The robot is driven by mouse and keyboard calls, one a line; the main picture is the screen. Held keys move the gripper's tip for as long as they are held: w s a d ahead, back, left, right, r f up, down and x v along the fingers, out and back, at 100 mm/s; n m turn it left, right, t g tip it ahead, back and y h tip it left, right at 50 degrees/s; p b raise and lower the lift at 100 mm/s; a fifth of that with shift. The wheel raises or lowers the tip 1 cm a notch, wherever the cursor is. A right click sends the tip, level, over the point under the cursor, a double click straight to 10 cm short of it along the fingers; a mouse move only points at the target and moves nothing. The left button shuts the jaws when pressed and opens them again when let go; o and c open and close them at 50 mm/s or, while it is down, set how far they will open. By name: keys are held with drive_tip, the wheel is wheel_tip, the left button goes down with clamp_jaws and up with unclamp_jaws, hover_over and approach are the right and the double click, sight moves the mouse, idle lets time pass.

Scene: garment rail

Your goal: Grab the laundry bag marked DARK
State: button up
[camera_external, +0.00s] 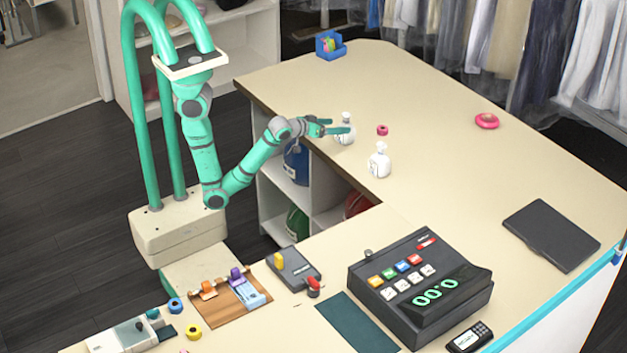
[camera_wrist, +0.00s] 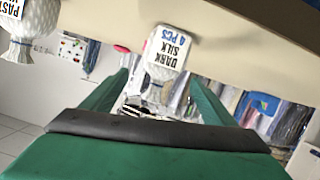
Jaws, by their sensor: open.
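The white laundry bag marked DARK (camera_wrist: 168,48) is in the middle of the wrist view, which appears upside down. My gripper (camera_wrist: 158,88) is open, with a green finger on either side of the bag's gathered neck. In the external view my gripper (camera_external: 339,127) is at a small white bag (camera_external: 346,136) on the counter, which fits the DARK one. The fingers partly cover it. I cannot tell whether they touch it. A second white bag (camera_external: 379,163) stands nearer the camera; its label, starting "PAST", is cut off in the wrist view (camera_wrist: 18,45).
A blue box (camera_external: 330,46) stands at the far edge and a red-pink dish (camera_external: 487,121) at the right. A dark register (camera_external: 420,285) is in front. Hanging garments line the back.

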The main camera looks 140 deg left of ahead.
sight(350, 133)
drive_tip(key=shift+w+d+f+m+g+h, duration=0.2)
drive_tip(key=shift+f+m+g+h, duration=0.15)
drive_tip(key=shift+m, duration=0.25)
drive_tip(key=shift+a+f, duration=0.1)
drive_tip(key=x, duration=1)
drive_tip(key=shift+a+f, duration=0.2)
drive_tip(key=shift+f, duration=0.15)
drive_tip(key=c, duration=1.3)
drive_tip(key=shift+s, duration=0.1)
drive_tip(key=shift+r, duration=0.1)
